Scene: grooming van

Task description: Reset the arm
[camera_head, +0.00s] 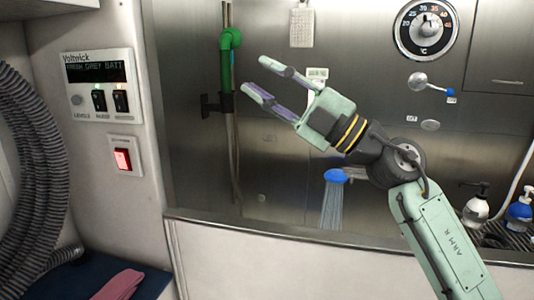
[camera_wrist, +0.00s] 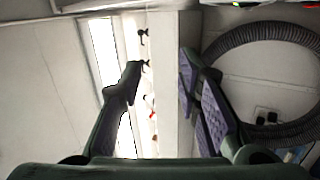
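My arm is raised in front of the steel tub wall, with its forearm coming in from the lower right in the head view. My gripper (camera_head: 257,75) is held in the air at the upper left of the arm, pointing left. Its two purple-padded fingers are spread apart with nothing between them. In the wrist view my gripper (camera_wrist: 160,90) also shows open and empty, with one finger on each side of a pale wall edge. It touches nothing that I can see.
A control panel (camera_head: 98,84) and a red-lit switch (camera_head: 122,159) are on the left wall. A ribbed hose (camera_head: 40,180) hangs beside them. A green pipe (camera_head: 227,70) stands behind my gripper. A blue shower head (camera_head: 335,176) sprays below it. Bottles (camera_head: 476,208) stand at right.

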